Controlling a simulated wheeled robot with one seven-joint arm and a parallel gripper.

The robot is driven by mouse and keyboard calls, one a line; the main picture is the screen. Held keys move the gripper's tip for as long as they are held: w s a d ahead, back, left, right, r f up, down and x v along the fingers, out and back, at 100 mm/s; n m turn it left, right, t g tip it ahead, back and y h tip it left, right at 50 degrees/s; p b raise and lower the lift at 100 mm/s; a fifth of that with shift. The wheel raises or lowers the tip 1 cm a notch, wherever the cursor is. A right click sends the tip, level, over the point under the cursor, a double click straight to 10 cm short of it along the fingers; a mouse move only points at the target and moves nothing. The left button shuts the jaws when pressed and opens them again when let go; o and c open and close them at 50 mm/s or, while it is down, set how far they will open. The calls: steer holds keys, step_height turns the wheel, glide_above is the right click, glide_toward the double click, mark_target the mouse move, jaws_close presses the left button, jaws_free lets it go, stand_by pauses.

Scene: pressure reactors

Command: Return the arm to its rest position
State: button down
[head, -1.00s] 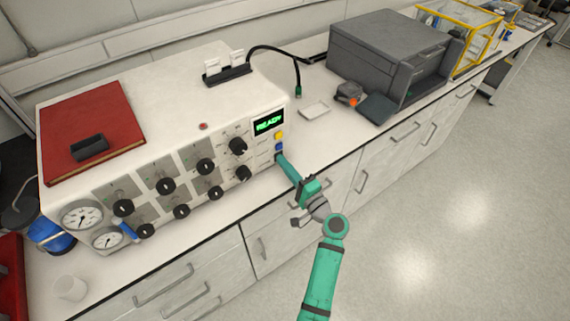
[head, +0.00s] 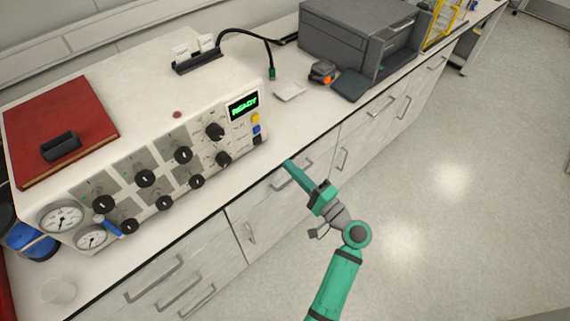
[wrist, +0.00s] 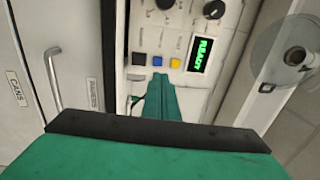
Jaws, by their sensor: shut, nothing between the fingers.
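My green arm reaches up from the bottom of the head view, with its gripper (head: 289,165) in front of the bench edge, to the right of the reactor control unit (head: 150,150). The gripper is shut and empty, and its fingers point toward the unit. In the wrist view the closed green fingers (wrist: 160,82) point at the panel's buttons, apart from it as the head view shows. The display (head: 243,106) reads READY in green; it also shows in the wrist view (wrist: 207,54). A yellow button (head: 255,119) and a blue button (head: 256,129) sit below it.
A red book (head: 60,130) lies on the unit. A grey box-shaped device (head: 350,40) stands farther along the bench. Drawers and cabinets (head: 290,190) with protruding handles line the bench front. The floor (head: 450,200) to the right is open.

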steer(key=s+a+f+m+g+h, duration=0.1)
steer(key=s+a+f+h, duration=0.2)
steer(key=f, duration=0.4)
steer(key=s+a+f+h, duration=0.1)
steer(key=s+f+h, duration=0.25)
steer(key=f, duration=0.25)
steer(key=s+f+n+g+h, duration=0.1)
steer(key=s+f+h, duration=0.4)
steer(key=s, duration=0.6)
steer(key=s+r+n+h, duration=0.15)
steer(key=s+n, duration=0.25)
steer(key=s, duration=0.7)
steer(key=s+a+r+n+t+y, duration=0.1)
steer(key=s+a+r+n, duration=0.1)
steer(key=s+r+n, duration=0.4)
steer(key=s+r, duration=0.3)
steer(key=r, duration=0.2)
steer(key=shift+a+n+t, duration=0.2)
steer(key=shift+n+t, duration=0.1)
steer(key=shift+t, duration=0.1)
